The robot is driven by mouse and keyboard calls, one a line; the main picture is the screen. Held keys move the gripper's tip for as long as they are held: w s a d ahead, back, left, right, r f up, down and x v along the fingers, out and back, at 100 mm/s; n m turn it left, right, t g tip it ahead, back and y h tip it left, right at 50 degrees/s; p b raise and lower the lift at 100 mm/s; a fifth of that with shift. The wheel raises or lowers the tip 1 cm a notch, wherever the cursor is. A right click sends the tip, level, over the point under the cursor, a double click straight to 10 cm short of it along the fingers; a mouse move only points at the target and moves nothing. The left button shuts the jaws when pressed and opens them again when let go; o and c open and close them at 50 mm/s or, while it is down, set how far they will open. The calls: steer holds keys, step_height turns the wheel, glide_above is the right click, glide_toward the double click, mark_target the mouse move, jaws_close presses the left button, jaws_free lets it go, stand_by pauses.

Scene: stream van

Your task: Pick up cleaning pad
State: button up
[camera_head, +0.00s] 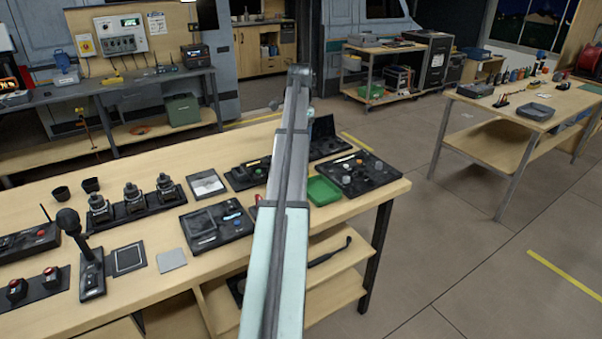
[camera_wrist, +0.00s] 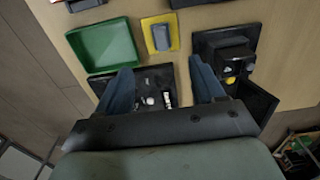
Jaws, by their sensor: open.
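I cannot tell for certain which thing is the cleaning pad. A small grey-blue block (camera_wrist: 161,37) lies on a yellow mat or shallow tray (camera_wrist: 147,45) near the top of the wrist view. In the head view, a flat grey square (camera_head: 171,260) lies on the near bench beside a black-framed square (camera_head: 129,259). My gripper (camera_wrist: 163,84) is open, its two blue-grey fingers wide apart above a black tray (camera_wrist: 152,75) holding small pale pieces. In the head view my arm hides the gripper and part of the bench.
A green tray (camera_wrist: 104,44) lies left of the yellow one and shows in the head view (camera_head: 323,191). A black device (camera_wrist: 229,47) stands to the right. Joysticks (camera_head: 133,197) and control panels (camera_head: 215,225) crowd the bench (camera_head: 205,262). Open floor lies to the right.

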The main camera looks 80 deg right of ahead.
step_height(320, 180, down, 8)
steer(key=shift+r, duration=0.25)
steer(key=shift+s+d+f, duration=0.1)
steer(key=shift+d+f, duration=0.05)
steer(key=shift+f, duration=1.4)
steer(key=shift+d+f, duration=0.1)
steer(key=shift+f, duration=1.4)
steer(key=shift+c, duration=0.3)
steer(key=c, duration=1.1)
